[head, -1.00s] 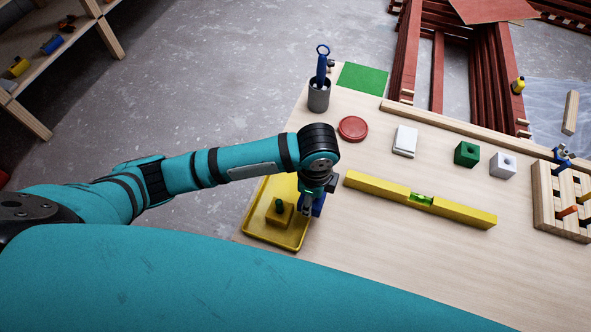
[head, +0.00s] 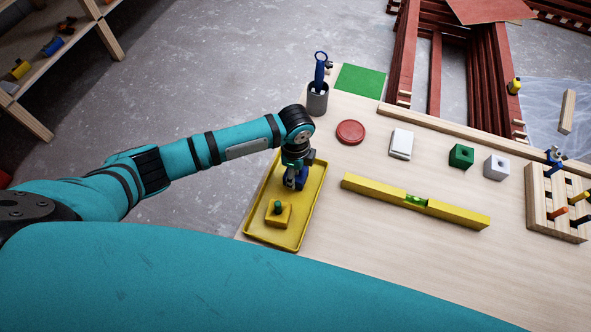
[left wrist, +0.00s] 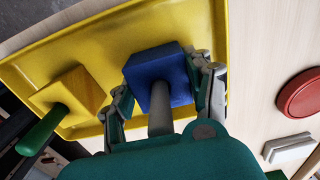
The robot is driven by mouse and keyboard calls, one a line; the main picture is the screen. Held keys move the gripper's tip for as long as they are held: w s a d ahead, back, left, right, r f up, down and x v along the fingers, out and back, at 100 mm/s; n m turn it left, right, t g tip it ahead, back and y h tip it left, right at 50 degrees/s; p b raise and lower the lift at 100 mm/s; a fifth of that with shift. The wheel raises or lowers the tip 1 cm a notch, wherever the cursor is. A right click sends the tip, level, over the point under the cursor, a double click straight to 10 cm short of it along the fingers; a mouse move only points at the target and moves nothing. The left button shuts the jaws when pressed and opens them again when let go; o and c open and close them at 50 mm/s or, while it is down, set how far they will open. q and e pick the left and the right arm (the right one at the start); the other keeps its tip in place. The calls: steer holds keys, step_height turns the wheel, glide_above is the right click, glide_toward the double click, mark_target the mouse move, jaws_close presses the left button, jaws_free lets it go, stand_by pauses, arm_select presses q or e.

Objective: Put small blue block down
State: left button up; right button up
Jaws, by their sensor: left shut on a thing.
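The small blue block (left wrist: 172,76) is between the fingers of my left gripper (left wrist: 165,95), which is shut on it. A grey peg stands up from the block in the left wrist view. In the head view the blue block (head: 302,178) is partly hidden by my left gripper (head: 295,181), over the far half of the yellow tray (head: 308,215). I cannot tell whether the block touches the tray floor. A yellow block (head: 284,217) with a green peg sits in the near part of the tray. My right gripper is not in view.
A yellow spirit level (head: 455,212) lies right of the tray. Beyond are a red disc (head: 350,132), a white block (head: 401,144), a green block (head: 461,156) and a grey cup (head: 317,100) holding a blue tool. A wooden peg rack (head: 538,207) stands far right.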

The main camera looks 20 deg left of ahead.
arm_select(q)
steer(key=shift+f, duration=0.15)
steer(key=o, duration=1.2)
steer(key=shift+o, duration=0.2)
step_height(320, 180, up, 12)
steer(key=shift+r+b, duration=0.15)
steer(key=shift+b, duration=0.4)
